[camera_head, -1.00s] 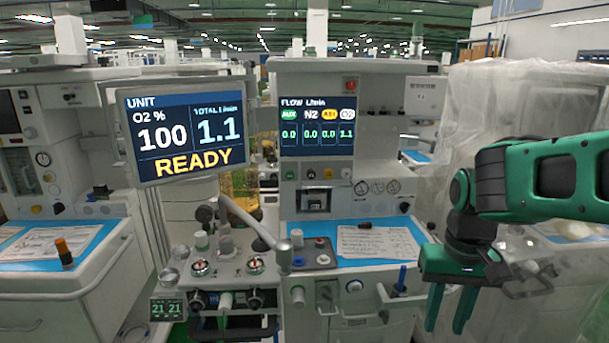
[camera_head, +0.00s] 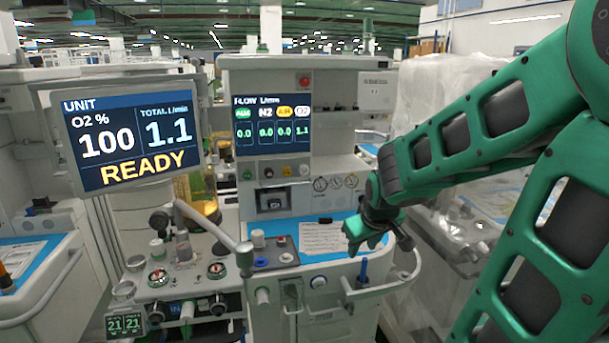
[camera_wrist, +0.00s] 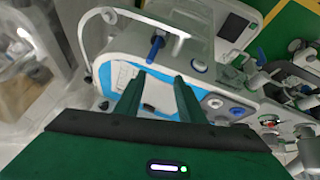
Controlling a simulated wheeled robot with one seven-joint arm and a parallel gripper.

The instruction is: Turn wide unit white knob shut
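The wide unit (camera_head: 345,85) stands in the middle of the head view, with a FLOW display showing 0.0, 0.0, 0.0 and 1.1. A row of small knobs sits under the display. The white knob (camera_head: 304,170) is at the right end of the row, beside a yellow one (camera_head: 286,171). How far it is turned is too small to tell. My gripper (camera_head: 362,243) is below and to the right of it, over the blue worktop, apart from the knob. In the wrist view its two fingers (camera_wrist: 158,78) are spread with nothing held between them.
A READY monitor (camera_head: 133,130) is at left, with a grey curved arm (camera_head: 210,225) below it. Paper (camera_head: 322,238) lies on the worktop. A blue handle (camera_head: 362,270) and a white rail (camera_head: 395,285) are at the front edge. A plastic-draped unit (camera_head: 440,110) is behind my arm.

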